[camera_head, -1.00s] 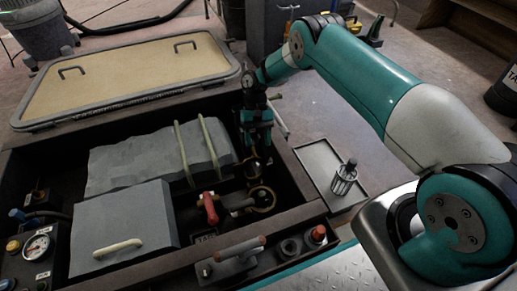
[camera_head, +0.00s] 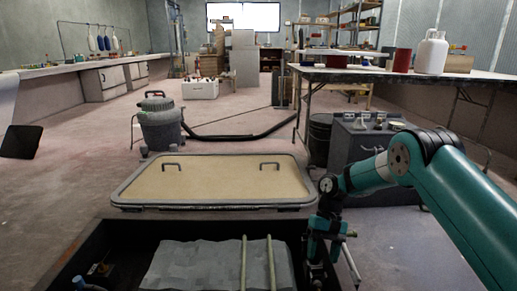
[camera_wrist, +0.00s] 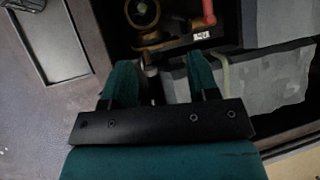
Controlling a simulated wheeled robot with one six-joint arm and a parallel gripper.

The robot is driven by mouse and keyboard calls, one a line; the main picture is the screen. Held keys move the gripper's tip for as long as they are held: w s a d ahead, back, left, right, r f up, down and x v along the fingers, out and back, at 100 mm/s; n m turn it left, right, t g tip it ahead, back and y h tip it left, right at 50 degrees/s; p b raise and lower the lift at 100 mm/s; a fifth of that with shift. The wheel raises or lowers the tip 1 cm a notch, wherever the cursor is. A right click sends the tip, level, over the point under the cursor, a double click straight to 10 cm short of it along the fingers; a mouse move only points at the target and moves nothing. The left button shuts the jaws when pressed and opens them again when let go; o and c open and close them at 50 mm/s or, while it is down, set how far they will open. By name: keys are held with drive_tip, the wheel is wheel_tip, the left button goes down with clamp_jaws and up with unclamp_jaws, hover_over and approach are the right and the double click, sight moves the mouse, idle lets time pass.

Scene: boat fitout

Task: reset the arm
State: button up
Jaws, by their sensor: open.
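My gripper (camera_head: 322,262) hangs at the end of my teal and white arm, over the right end of a dark open bay (camera_head: 90,240), pointing down. In the wrist view its two teal fingers (camera_wrist: 160,66) are apart, and I see nothing held between them. Beyond the fingertips lie a brass ring fitting (camera_wrist: 142,14) and a red handle (camera_wrist: 208,12). A grey covered block (camera_head: 190,265) with two pale straps lies in the bay, left of my gripper. It also shows in the wrist view (camera_wrist: 285,80).
A tan hatch lid (camera_head: 215,180) with two handles lies flat behind the bay. A grey bucket-like vacuum (camera_head: 160,125) stands beyond it, with a black hose on the floor. A dark cabinet (camera_head: 355,150) stands behind my arm. The floor at left is mostly clear.

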drive_tip(key=s+a+r+n+t+p, duration=0.2)
drive_tip(key=s+r, duration=0.3)
drive_tip(key=r, duration=0.7)
drive_tip(key=s+a+r+n+t+p, duration=0.1)
drive_tip(key=s+a+r+p, duration=0.3)
drive_tip(key=r, duration=0.9)
drive_tip(key=s+d+r+n+t+y+p, duration=0.15)
drive_tip(key=s+r, duration=0.35)
drive_tip(key=s, duration=0.6)
drive_tip(key=s+d+r+n+t+p, duration=0.1)
drive_tip(key=s+r+n+t, duration=0.3)
drive_tip(key=s, duration=0.6)
wheel_tip(320, 180, up, 39)
drive_tip(key=m+g+p, duration=0.1)
drive_tip(key=g+p, duration=0.1)
drive_tip(key=p, duration=3.5)
drive_tip(key=shift+w+f, duration=0.15)
